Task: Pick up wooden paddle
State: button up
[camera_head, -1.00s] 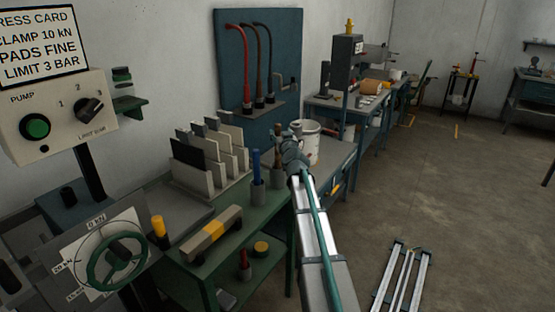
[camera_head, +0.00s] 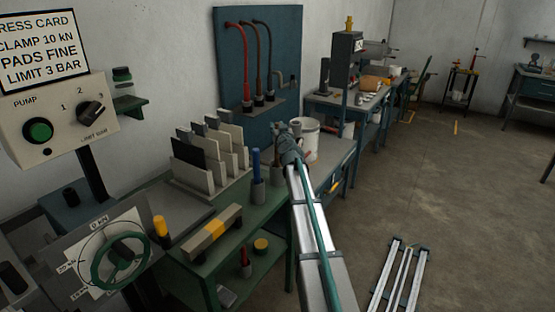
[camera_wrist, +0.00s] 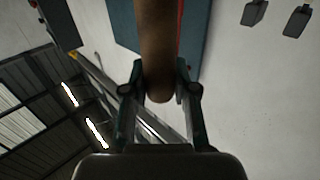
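A brown, round-ended wooden handle (camera_wrist: 158,50), likely the paddle's, runs down from the top of the wrist view between the fingers of my gripper (camera_wrist: 160,75). One finger is at each side of it, very close; I cannot tell whether they press on it. In the head view my gripper (camera_head: 283,133) is at a grey cup (camera_head: 277,174) on the green bench. A little brown shows above this cup, mostly covered by my gripper. The paddle's far part is not visible.
Left of the grey cup stand another cup (camera_head: 258,194) with a blue-handled tool and a rack of plates (camera_head: 205,165). A white bucket (camera_head: 304,140) is close behind my gripper on the right. Open floor (camera_head: 450,190) lies to the right.

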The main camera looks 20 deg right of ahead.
grip_shut()
jog(key=shift+r, duration=0.1)
